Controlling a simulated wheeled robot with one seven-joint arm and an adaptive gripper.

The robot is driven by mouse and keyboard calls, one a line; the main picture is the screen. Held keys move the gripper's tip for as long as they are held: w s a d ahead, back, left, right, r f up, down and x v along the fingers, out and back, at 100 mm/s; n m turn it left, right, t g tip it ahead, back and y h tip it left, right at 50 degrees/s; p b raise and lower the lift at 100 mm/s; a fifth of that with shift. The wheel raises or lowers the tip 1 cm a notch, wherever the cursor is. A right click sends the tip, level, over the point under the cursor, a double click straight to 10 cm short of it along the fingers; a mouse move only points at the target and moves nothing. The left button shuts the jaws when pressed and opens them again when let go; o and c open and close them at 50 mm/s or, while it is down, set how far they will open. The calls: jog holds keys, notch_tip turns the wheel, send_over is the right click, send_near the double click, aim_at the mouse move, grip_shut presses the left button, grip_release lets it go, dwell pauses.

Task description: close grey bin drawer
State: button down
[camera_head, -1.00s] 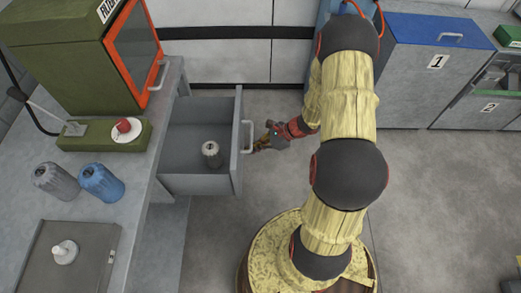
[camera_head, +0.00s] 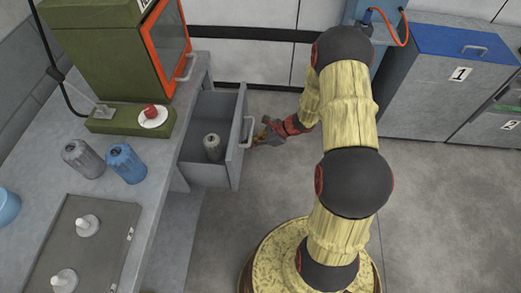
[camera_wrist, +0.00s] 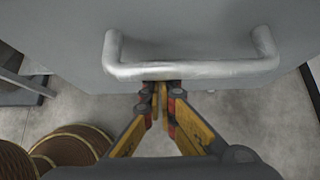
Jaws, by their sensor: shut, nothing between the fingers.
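The grey bin drawer (camera_head: 206,172) is pulled out from under the workbench and open at the top. A grey canister (camera_head: 212,147) stands inside it. The drawer's front panel (camera_wrist: 190,22) fills the upper part of the wrist view, with its curved metal handle (camera_wrist: 192,70) across it. My gripper (camera_head: 258,141) is at the right of the drawer front, beside the handle (camera_head: 247,131). In the wrist view my gripper (camera_wrist: 161,92) is shut and empty, its tips just below the handle bar. I cannot tell whether the tips touch the drawer front.
The workbench (camera_head: 118,226) holds a grey canister (camera_head: 83,158), a blue canister (camera_head: 125,163) and a green machine with an orange-framed door (camera_head: 160,42). Grey cabinets (camera_head: 440,90) stand at the back right. The floor (camera_head: 440,200) to the right is clear.

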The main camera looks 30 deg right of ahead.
aim_at(216, 140)
jog(key=w+a, duration=0.3)
jog(key=a, duration=0.2)
jog(key=w+a, duration=0.4)
jog(key=a, duration=0.1)
jog(key=w+a+b, duration=0.1)
jog(key=w+a, duration=0.2)
jog(key=a, duration=0.2)
jog(key=shift+w+a, duration=0.1)
jog(key=shift+w, duration=0.05)
jog(key=shift+w+a, duration=0.3)
jog(key=shift+d, duration=0.15)
jog(key=d, duration=0.1)
jog(key=s+d, duration=0.2)
jog(key=shift+s+d+r, duration=0.25)
jog(key=shift+d, duration=0.1)
jog(key=p+v, duration=0.3)
jog(key=v, duration=0.6)
jog(key=shift+p, duration=0.35)
jog(key=shift+s, duration=0.1)
